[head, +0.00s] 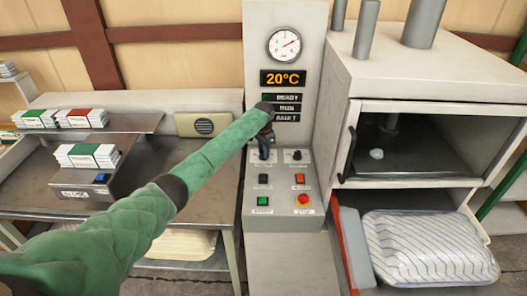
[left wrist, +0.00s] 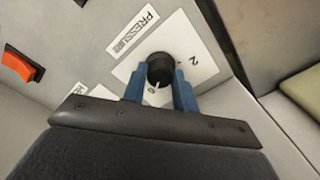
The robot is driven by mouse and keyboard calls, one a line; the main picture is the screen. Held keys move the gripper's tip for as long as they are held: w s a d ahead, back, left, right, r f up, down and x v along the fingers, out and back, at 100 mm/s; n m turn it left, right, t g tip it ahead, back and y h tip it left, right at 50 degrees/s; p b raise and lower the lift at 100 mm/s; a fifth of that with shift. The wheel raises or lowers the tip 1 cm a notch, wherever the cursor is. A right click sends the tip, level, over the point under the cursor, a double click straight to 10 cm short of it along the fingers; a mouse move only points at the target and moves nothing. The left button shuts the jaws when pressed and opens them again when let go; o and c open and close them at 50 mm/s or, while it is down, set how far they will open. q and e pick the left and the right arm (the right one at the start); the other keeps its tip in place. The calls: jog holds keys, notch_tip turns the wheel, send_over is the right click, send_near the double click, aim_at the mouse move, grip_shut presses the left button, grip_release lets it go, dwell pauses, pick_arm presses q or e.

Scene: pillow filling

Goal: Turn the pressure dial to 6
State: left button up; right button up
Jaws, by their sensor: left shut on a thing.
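The pressure dial (left wrist: 159,68) is a black round knob on a white plate, beside a PRESSURE label (left wrist: 133,29) in the left wrist view. My left gripper (left wrist: 159,88) has its two blue fingers shut on the dial, one on each side. A white pointer mark shows on the dial's lower side in that view. A 2 is readable on the plate at right; another digit between the fingers is partly hidden. In the head view, my left gripper (head: 264,150) is at the upper left of the control panel (head: 272,225) and hides the dial.
A second black knob (head: 297,156), rocker switches and a red button (head: 303,199) sit close by on the panel. Above are a round gauge (head: 284,46) and a 20°C display (head: 283,79). An open chamber (head: 350,155) stands at right, above a striped pillow (head: 425,245).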

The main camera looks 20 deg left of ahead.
jog(key=shift+s+d+f, duration=0.1)
jog(key=shift+s, duration=0.05)
pick_arm(q)
jog(key=o, duration=0.8)
jog(key=shift+o, duration=0.8)
pick_arm(e)
jog(key=shift+s+d, duration=0.15)
jog(key=shift+d, duration=0.15)
jog(key=shift+f, duration=0.1)
pick_arm(q)
jog(key=shift+r+b, duration=0.4)
jog(key=shift+r, duration=0.25)
notch_tip(320, 180, up, 5)
jog(key=shift+r+b, duration=0.2)
jog(key=shift+b, duration=0.85)
jog(key=shift+r, duration=0.55)
pick_arm(e)
jog(key=w+a+r, duration=0.2)
jog(key=w+r, duration=0.2)
jog(key=shift+w+a, duration=0.3)
jog(key=shift+a, duration=0.1)
